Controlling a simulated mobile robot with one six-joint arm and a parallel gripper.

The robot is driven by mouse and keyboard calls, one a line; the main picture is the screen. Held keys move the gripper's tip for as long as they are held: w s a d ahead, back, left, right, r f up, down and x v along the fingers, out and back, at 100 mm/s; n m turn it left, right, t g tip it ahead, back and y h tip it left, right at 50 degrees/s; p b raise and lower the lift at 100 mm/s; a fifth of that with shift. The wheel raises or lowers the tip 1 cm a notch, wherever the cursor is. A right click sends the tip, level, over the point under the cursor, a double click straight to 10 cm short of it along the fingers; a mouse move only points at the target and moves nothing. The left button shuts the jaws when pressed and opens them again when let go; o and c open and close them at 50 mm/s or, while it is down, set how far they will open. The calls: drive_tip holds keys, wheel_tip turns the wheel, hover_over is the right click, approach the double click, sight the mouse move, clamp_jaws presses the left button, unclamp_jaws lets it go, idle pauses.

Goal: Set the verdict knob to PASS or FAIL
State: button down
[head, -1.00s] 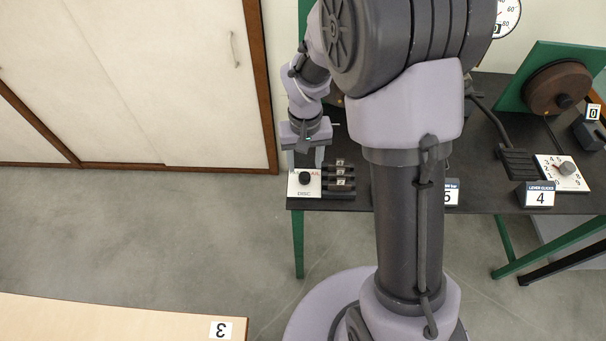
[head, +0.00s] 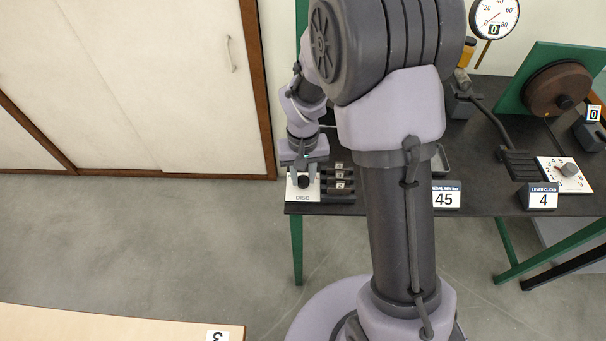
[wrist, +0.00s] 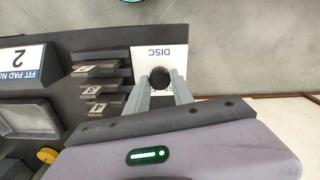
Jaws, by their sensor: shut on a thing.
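The verdict knob (head: 303,182) is a small round black knob on a white plate marked DISC (head: 303,196), at the left front corner of the dark bench. In the wrist view the knob (wrist: 160,77) sits between the two grey fingertips. My gripper (head: 303,177) reaches down onto the plate and is shut on the knob, with a finger on either side. The gripper (wrist: 161,85) hides part of the plate. The plate's PASS and FAIL lettering is covered, and I cannot tell which way the knob points.
Several small dark numbered blocks (head: 341,183) stand just right of the plate. Signs reading 45 (head: 446,196) and 4 (head: 541,197) stand along the bench front. A second dial (head: 569,170) is at the right. A pale table (head: 100,325) is at the lower left.

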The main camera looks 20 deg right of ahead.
sight(303, 179)
drive_tip(key=m, duration=0.4)
drive_tip(key=shift+m+b, duration=0.3)
drive_tip(key=shift+b, duration=0.1)
drive_tip(key=shift+m+b, duration=0.35)
drive_tip(key=shift+m, duration=1.65)
drive_tip(key=c, duration=1.1)
unclamp_jaws()
wheel_tip(303, 179, up, 18)
drive_tip(key=p, duration=0.7)
drive_tip(key=shift+f, duration=0.25)
